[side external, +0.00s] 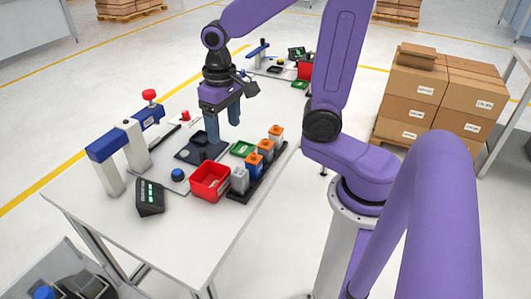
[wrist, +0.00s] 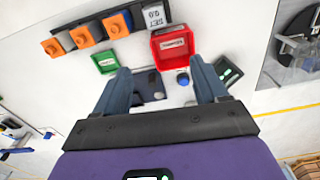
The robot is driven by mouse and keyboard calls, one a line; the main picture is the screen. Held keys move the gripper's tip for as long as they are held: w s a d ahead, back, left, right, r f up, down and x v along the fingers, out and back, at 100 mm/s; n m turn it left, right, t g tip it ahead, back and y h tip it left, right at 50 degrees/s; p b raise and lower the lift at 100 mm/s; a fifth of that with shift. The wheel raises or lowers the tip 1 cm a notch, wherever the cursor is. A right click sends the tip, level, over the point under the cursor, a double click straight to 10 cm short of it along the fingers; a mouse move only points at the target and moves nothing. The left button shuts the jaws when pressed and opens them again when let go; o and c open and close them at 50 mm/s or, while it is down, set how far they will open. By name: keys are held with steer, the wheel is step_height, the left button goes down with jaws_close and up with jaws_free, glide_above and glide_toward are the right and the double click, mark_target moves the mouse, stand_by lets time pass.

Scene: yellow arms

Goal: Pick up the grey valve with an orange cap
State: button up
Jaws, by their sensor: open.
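Two grey valves with orange caps show at the far end of a black rail (side external: 240,193): the farthest valve (side external: 276,135) and the one beside it (side external: 265,150). In the wrist view they are at the upper left, the end valve (wrist: 53,47) and its neighbour (wrist: 84,36).
A red bin (side external: 210,182) and a green tray (side external: 242,149) lie beside the rail. A black plate with a dark fixture (side external: 200,150) is below my gripper. A blue-and-white stand (side external: 108,160) and dark keypad box (side external: 150,197) are at the left. The table's front (side external: 195,235) is clear.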

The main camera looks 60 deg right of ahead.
steer(key=w+d+m, duration=0.3)
steer(key=m, duration=1.4)
glide_above(266, 143)
step_height(266, 143, down, 11)
steer(key=shift+d+f, duration=0.1)
steer(key=shift+d, duration=0.05)
steer(key=shift+w+d+f, duration=0.1)
steer(key=shift+w+f, duration=0.05)
steer(key=shift+f, duration=1.3)
steer(key=shift+w+d+f, duration=0.1)
steer(key=shift+f, duration=1.3)
steer(key=c, duration=1.1)
